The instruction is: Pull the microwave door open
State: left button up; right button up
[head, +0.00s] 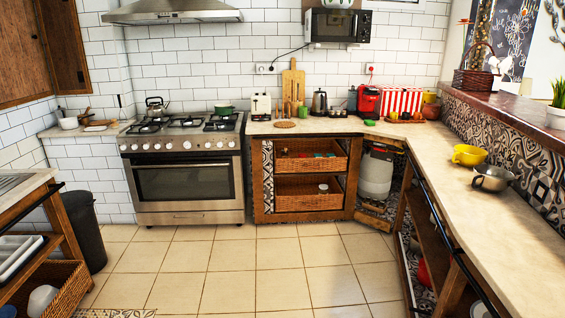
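The black microwave (336,26) is mounted high on the tiled back wall, right of the range hood, near the top of the head view. Its dark front faces me and the door looks shut. A cord runs from its lower left down to a wall socket. Something light-coloured sits on top of it, partly cut off by the picture's edge. Neither of my grippers is in view.
Tiled floor (225,292) is open ahead. A stove with oven (187,178) stands at the back left. Under the microwave, the counter holds a kettle (319,102) and a red coffee machine (368,101). A long counter (468,210) runs along the right.

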aim_at(331, 26)
jog(key=i+z, duration=0.15)
jog(key=i, duration=0.55)
jog(key=i+z, duration=0.2)
jog(key=i, duration=0.5)
jog(key=i+j+z, duration=0.15)
jog(key=i, duration=0.5)
